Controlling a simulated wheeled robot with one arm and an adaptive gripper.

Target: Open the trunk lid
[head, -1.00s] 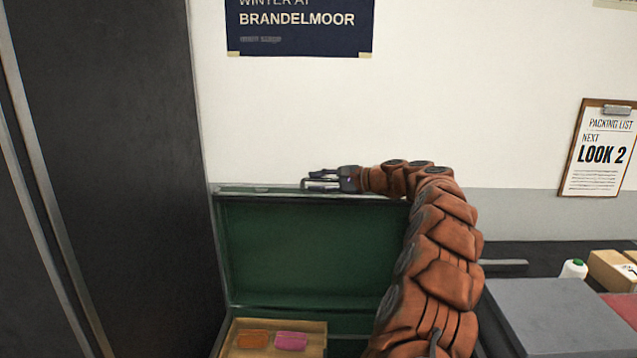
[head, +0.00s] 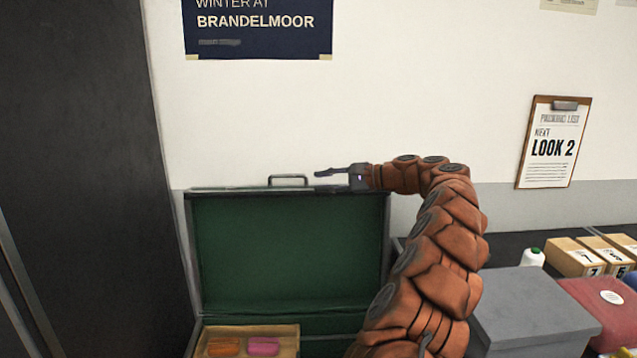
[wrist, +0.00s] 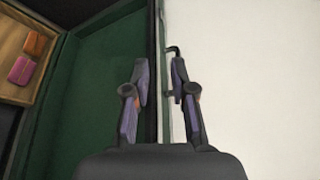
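The trunk lid (head: 290,250) stands raised and upright, its green lining facing me; it also shows in the wrist view (wrist: 105,90). The lid's metal handle (head: 288,178) is on its top edge. My gripper (head: 318,181) is open and empty, just right of the handle and apart from it. In the wrist view its two fingers (wrist: 159,78) are spread either side of the lid's edge, with part of the handle (wrist: 172,49) beyond them. The trunk's wooden tray (head: 290,337) shows below, holding an orange item (head: 224,347) and a pink item (head: 263,346).
A dark cabinet (head: 80,170) stands at the left. A grey box (head: 530,310), a white bottle (head: 533,257) and small cartons (head: 574,258) are at the right. A clipboard (head: 553,142) and a dark poster (head: 258,28) hang on the wall behind.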

